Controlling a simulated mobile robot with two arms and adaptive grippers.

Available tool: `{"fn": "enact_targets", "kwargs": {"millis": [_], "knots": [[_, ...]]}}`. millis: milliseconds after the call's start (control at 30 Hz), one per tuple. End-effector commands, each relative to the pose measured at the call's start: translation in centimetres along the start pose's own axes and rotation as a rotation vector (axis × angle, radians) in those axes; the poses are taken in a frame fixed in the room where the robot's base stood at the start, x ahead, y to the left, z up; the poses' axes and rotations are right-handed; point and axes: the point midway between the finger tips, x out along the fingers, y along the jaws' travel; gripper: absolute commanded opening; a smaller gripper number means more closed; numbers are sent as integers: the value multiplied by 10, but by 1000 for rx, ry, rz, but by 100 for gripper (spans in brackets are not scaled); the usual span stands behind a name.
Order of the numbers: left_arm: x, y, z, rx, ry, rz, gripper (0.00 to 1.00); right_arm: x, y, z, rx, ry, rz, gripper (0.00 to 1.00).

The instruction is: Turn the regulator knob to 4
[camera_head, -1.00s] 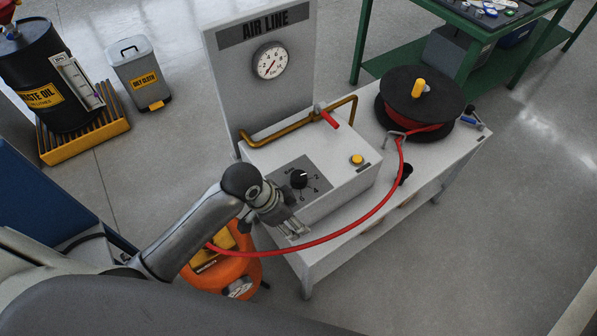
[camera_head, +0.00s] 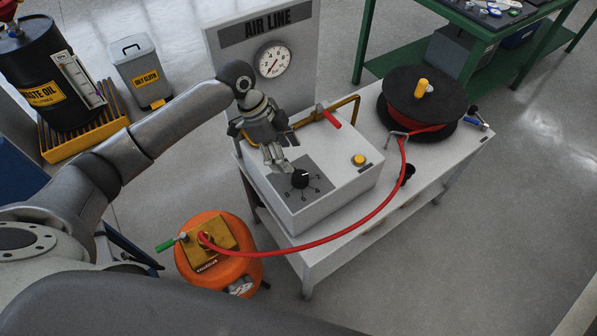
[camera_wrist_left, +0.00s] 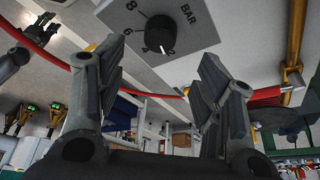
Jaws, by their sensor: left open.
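The regulator knob (camera_head: 300,179) is a round black knob on a grey dial plate (camera_head: 318,197), on top of the white control box (camera_head: 340,197). In the left wrist view the knob (camera_wrist_left: 160,33) shows a white pointer line, with numbers and BAR printed around it. I cannot tell for sure which number the line points at. My left gripper (camera_head: 280,168) is just behind and left of the knob, above the box, not touching it as far as I see. In the wrist view its two fingers (camera_wrist_left: 158,80) are apart with nothing between them.
A brass pipe with a red valve handle (camera_head: 331,119) runs behind the box, below the gauge (camera_head: 272,60). A yellow button (camera_head: 358,160) is on the box's right. A red hose (camera_head: 340,234) crosses the front from the orange tank (camera_head: 215,262) to the reel (camera_head: 425,100).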

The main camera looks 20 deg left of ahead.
Motion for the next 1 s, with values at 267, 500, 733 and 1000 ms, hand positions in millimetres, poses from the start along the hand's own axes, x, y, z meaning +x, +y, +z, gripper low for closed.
{"fn": "enact_targets", "kwargs": {"millis": [267,500,733,1000], "knots": [[54,1,-1,-3,1,4,61,-5,-2,-1,1,1,-2,40],[85,1,-1,-1,1,1,61,-7,-3,-2,2,1,-3,40],[91,1,0,-1,0,-1,61,-7,-3,-2,2,1,-3,40],[91,1,0,-1,0,-1,46,-7,-3,-2,2,2,-3,40]]}}
